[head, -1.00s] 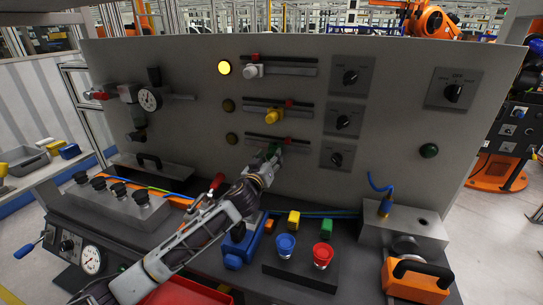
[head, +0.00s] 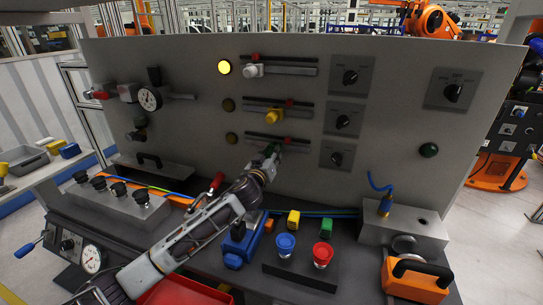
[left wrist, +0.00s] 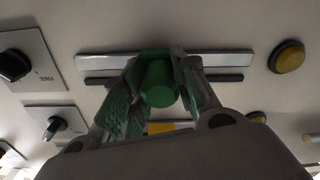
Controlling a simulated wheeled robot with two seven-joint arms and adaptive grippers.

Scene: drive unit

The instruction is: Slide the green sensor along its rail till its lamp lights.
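The lamp (head: 232,138) left of this rail is dark. A red mark (head: 287,140) is above the rail, right of the sensor. My right gripper is not in view.
Above are a rail with a yellow sensor (head: 272,116) and dark lamp (head: 229,104), and a rail with a white sensor (head: 253,71) and lit yellow lamp (head: 224,67). Knobs (head: 337,159) stand to the right. Blue and red buttons (head: 322,256) are on the console below.

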